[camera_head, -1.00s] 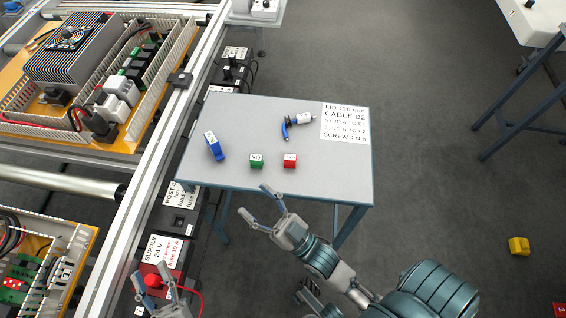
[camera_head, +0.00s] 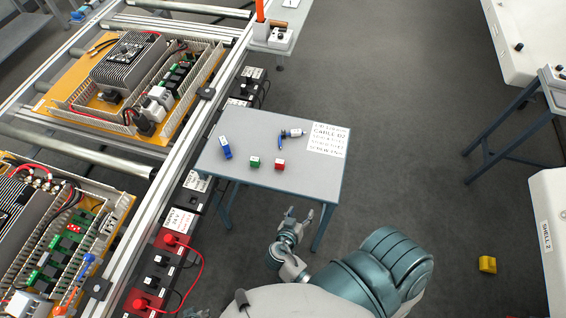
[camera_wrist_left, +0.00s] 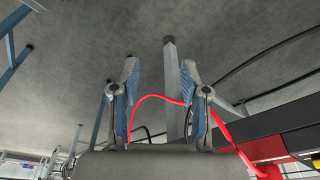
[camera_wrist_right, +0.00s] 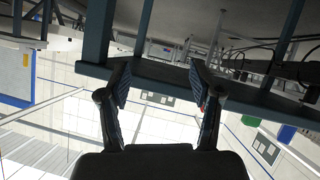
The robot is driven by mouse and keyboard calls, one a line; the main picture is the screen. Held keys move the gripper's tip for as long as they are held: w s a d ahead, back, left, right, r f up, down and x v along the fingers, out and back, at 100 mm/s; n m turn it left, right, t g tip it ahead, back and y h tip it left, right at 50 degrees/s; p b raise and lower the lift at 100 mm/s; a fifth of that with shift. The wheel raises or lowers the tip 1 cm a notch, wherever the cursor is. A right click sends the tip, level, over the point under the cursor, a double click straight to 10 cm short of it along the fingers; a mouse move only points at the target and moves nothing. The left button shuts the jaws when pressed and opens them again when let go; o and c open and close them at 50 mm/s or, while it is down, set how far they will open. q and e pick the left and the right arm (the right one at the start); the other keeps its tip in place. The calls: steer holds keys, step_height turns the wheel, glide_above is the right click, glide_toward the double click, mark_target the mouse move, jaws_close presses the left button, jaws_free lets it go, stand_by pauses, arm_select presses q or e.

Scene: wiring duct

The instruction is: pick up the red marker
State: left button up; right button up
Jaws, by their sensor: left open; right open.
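A small red block with a white label (camera_head: 279,165), the only red piece on the small grey table (camera_head: 310,184), sits near its front edge. A green block (camera_head: 254,162) is just left of it. My right gripper (camera_head: 298,213) is open and empty, in front of the table and apart from the red block. Its spread fingers show in the right wrist view (camera_wrist_right: 158,72) with nothing between them. My left gripper (camera_wrist_left: 160,72) is open in the left wrist view, with a red cable passing behind its fingers. The red block is not identifiable in either wrist view.
On the table are a blue piece (camera_head: 225,147), a blue and white tool (camera_head: 290,133) and a printed sheet (camera_head: 327,139). The rail frame with wired panels (camera_head: 150,85) runs along the left. A yellow block (camera_head: 487,264) lies on the open floor at right.

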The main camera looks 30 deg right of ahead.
steer(key=w+a+r+m+t+h, duration=0.1)
steer(key=w+a+r+t+h, duration=0.1)
steer(key=w+a+r+t, duration=0.5)
steer(key=p, duration=0.2)
glide_toward(279, 164)
steer(key=shift+g, duration=0.3)
steer(key=x, duration=0.5)
steer(key=shift+w+d, duration=0.1)
steer(key=shift+w, duration=0.1)
steer(key=p+x, duration=0.1)
steer(key=x, duration=0.3)
steer(key=shift+w+d+r+p, duration=0.2)
steer(key=shift+w+p, duration=0.1)
steer(key=shift+w, duration=0.1)
steer(key=shift+w+d+f, duration=0.2)
steer(key=shift+w+d, duration=0.05)
steer(key=shift+d, duration=0.05)
arm_select(q)
steer(key=s+f, duration=0.3)
steer(key=f, duration=0.4)
steer(key=s+f, duration=0.3)
steer(key=f, duration=0.4)
steer(key=shift+s+a+f+g, duration=0.2)
steer(key=shift+a+g, duration=0.2)
arm_select(e)
steer(key=c, duration=1)
